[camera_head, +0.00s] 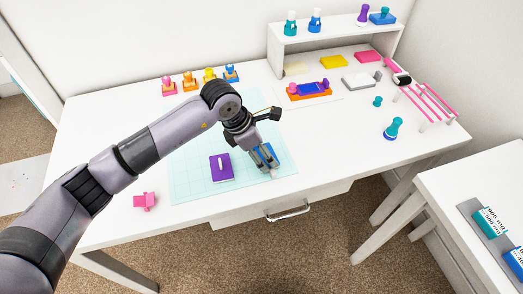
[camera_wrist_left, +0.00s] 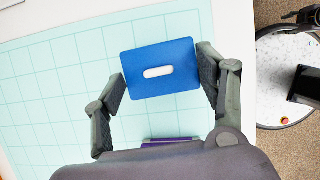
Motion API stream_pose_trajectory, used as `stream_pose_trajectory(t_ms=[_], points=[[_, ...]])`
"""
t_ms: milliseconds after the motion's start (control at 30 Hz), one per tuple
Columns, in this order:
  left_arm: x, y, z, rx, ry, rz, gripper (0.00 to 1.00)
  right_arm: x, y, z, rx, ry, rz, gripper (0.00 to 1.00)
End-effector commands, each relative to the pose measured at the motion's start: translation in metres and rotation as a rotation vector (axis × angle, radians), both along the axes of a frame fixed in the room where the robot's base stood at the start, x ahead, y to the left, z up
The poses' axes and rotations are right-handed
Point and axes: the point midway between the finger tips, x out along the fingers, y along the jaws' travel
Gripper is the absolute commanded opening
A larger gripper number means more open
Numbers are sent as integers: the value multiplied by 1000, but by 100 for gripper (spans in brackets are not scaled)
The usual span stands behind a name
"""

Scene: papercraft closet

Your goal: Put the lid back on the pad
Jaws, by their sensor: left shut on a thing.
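My left gripper (camera_head: 265,160) is shut on a flat blue lid with a white bar handle. In the left wrist view the blue lid (camera_wrist_left: 185,52) sits between the two fingers (camera_wrist_left: 160,76), which press on its left and right edges. In the head view the lid is partly hidden by the fingers, over the right part of the cutting mat (camera_head: 190,185). A purple block (camera_head: 221,177) with a white bar on top lies on the mat to the left. An orange tray (camera_head: 292,97) with a blue-purple pad (camera_head: 309,88) stands farther back. My right gripper is out of view.
Several coloured stamps (camera_head: 190,80) line the back left edge. A pink piece (camera_head: 144,201) lies front left. A shelf (camera_head: 330,37), yellow pad (camera_head: 333,61), grey-white pad (camera_head: 359,81), teal stamp (camera_head: 393,128) and pink rack (camera_head: 428,100) stand at the right.

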Motion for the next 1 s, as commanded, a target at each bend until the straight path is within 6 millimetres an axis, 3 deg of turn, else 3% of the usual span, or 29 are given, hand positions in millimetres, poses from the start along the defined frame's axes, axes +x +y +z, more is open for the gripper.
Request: stream_pose_trajectory(t_ms=[433, 467, 500, 800, 1000], points=[[-3, 1, -6, 8, 8, -2, 50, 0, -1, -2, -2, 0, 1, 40], [-3, 1, -7, 8, 8, -2, 67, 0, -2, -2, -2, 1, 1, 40], [-3, 1, -7, 9, 8, -2, 70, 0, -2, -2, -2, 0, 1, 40], [-2, 1, -4, 5, 5, -1, 89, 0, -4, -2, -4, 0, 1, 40], [-1, 1, -3, 4, 4, -1, 89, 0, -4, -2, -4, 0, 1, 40]])
